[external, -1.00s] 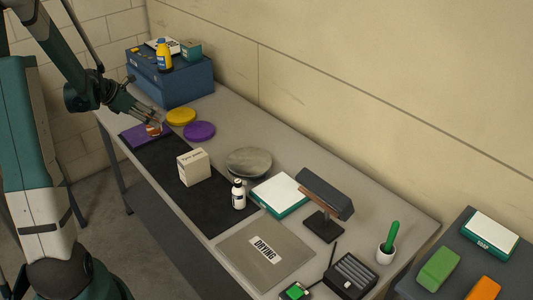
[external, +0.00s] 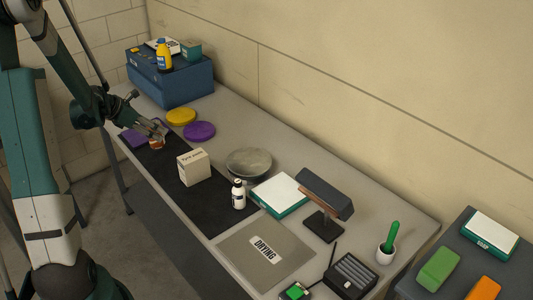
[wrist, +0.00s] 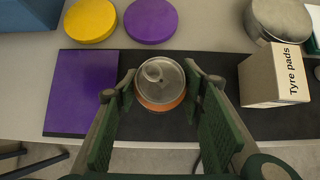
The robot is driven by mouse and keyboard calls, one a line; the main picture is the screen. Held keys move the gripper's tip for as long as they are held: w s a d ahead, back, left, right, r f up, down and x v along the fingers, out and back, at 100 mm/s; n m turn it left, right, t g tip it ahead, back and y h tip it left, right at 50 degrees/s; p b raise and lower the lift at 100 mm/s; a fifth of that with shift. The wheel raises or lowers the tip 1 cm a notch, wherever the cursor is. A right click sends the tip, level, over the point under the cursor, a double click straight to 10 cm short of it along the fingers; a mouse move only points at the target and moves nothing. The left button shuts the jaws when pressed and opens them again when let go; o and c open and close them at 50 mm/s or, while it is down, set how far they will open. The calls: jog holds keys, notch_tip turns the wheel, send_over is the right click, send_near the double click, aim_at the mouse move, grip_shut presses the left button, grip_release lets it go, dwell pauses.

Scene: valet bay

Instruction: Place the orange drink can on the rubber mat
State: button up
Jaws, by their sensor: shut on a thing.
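The orange drink can (external: 156,145), with a silver top, is upright between the fingers of my gripper (external: 154,134). In the wrist view the can (wrist: 160,100) sits between the two fingertips of my gripper (wrist: 160,83), which is shut on it. The black rubber mat (external: 207,207) runs along the front of the table. In the wrist view the can is over the mat (wrist: 150,127), just right of a purple square (wrist: 80,92). I cannot tell whether its bottom touches the mat.
A "Tyre pads" box (external: 193,168) and a white bottle (external: 238,195) stand right of the can. Yellow (external: 181,116) and purple (external: 199,131) discs lie behind it. A grey round tin (external: 249,162) is farther right. Bare mat lies between the can and the box.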

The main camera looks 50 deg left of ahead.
jog(key=shift+f+b, duration=0.75)
jog(key=shift+f, duration=1.1)
jog(key=shift+f, duration=0.15)
jog(key=o, duration=1.1)
jog(key=shift+r, duration=0.25)
